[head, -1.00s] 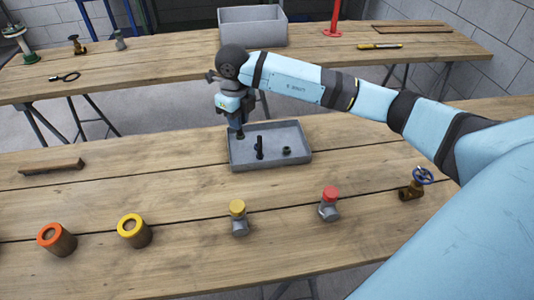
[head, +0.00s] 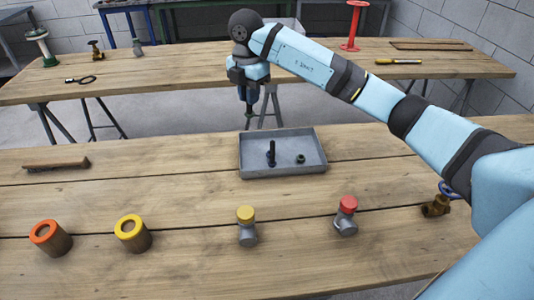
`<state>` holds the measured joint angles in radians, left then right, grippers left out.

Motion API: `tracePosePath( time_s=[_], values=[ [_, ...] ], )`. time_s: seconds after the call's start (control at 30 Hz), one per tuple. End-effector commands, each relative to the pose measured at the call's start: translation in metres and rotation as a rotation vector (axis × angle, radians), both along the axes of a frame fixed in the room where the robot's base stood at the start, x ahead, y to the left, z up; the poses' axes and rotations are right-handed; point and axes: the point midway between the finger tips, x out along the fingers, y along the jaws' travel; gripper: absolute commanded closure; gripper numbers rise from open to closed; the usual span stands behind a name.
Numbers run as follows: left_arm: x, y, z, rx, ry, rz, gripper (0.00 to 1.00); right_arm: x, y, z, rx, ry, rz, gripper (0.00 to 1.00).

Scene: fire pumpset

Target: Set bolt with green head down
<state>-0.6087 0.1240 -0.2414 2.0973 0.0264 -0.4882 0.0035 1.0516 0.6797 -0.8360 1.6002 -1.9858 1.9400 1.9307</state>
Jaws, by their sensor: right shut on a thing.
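My right gripper (head: 249,98) hangs pointing down just beyond the back rim of the grey tray (head: 252,172). It is shut on a small dark thing (head: 249,111), seemingly a bolt, whose lower end shows below the fingers. I cannot make out a green head on it. In the tray a dark bolt (head: 271,152) stands upright, with a bluish tint low down. A dark nut (head: 300,159) lies to its right. My left gripper is not in view.
On the near table stand an orange-topped cylinder (head: 51,239), a yellow-ringed cylinder (head: 133,235), yellow-capped (head: 246,228) and red-capped (head: 346,217) fittings, and a valve (head: 436,207) partly behind my arm. Bare wood surrounds the tray.

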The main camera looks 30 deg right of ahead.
Motion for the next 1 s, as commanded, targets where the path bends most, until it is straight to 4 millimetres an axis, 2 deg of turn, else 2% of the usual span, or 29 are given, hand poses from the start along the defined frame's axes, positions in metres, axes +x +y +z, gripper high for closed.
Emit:
tracePosePath(
  time_s=[0.1,0.4,0.5,0.77,1.0],
  values=[
    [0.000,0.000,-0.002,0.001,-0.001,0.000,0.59,-0.001,0.000,-0.034,-0.001,0.006,0.000,1.00],
    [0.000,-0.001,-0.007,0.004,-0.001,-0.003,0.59,-0.001,0.000,-0.111,0.000,0.004,0.003,1.00],
    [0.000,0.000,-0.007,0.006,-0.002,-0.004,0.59,-0.001,0.000,-0.128,-0.001,0.003,0.003,1.00],
    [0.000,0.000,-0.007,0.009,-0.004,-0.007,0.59,-0.001,0.000,-0.148,-0.001,0.003,0.003,1.00],
    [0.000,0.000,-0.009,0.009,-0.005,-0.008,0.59,-0.001,0.000,-0.181,0.001,0.001,0.004,1.00]
  ],
)
